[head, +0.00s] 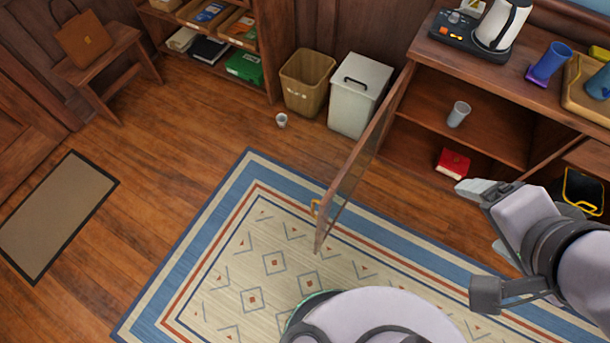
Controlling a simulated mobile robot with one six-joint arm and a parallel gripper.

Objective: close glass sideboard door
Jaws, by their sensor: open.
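The glass sideboard door (356,165) stands wide open, swung out from the left side of the sideboard over the rug. My gripper (480,218) is at the right, in front of the sideboard's opening. Its fingers are apart, empty, and well to the right of the door. The lower finger is partly hidden by my arm.
A white lidded bin (359,96) and a tan bin (306,84) stand left of the sideboard, with a small cup (281,120) on the floor. A kettle (502,24) and a blue cup (551,61) stand on top. The patterned rug (240,265) is clear left of the door.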

